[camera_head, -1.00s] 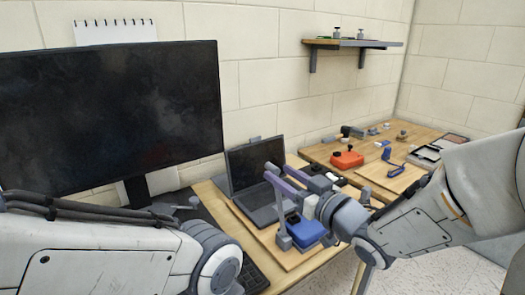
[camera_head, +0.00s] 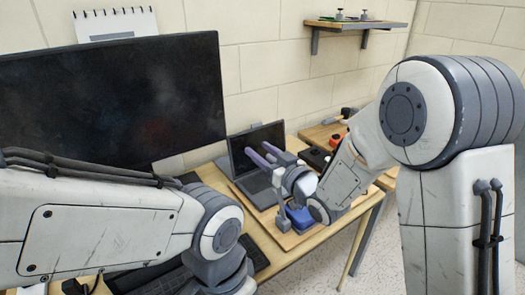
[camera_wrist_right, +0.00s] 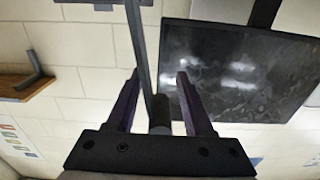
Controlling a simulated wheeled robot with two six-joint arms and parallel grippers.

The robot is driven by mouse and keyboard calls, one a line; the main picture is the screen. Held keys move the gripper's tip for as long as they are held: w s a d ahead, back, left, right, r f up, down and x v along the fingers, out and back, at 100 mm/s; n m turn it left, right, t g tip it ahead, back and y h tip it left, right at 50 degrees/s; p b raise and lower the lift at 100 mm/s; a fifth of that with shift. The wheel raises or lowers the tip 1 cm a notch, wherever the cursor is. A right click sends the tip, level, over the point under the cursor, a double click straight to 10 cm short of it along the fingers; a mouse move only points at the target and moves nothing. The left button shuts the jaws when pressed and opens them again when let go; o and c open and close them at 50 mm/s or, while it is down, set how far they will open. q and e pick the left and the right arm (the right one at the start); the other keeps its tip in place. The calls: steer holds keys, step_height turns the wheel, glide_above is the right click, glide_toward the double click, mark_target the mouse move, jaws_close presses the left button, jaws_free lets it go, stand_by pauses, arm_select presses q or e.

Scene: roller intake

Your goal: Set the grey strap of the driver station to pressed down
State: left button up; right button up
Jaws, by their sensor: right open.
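The driver station is a wooden board (camera_head: 291,240) with an open laptop (camera_head: 257,181) and a blue box (camera_head: 300,216). The grey strap (camera_head: 281,203) appears to stand upright at the board's front, beside the blue box. My right gripper (camera_head: 259,152) is open in front of the laptop, above the board. In the right wrist view the strap (camera_wrist_right: 144,55) runs between the two open purple fingers (camera_wrist_right: 157,78), its knob end close to the palm. I cannot tell whether a finger touches it. My left gripper is out of view.
A large monitor (camera_head: 110,95) stands at the left, close to my left arm. A shelf (camera_head: 355,30) hangs on the wall at the right. A second table (camera_head: 322,132) with a red item stands behind my right arm, which hides most of it.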

jaws_close()
stand_by(1.4)
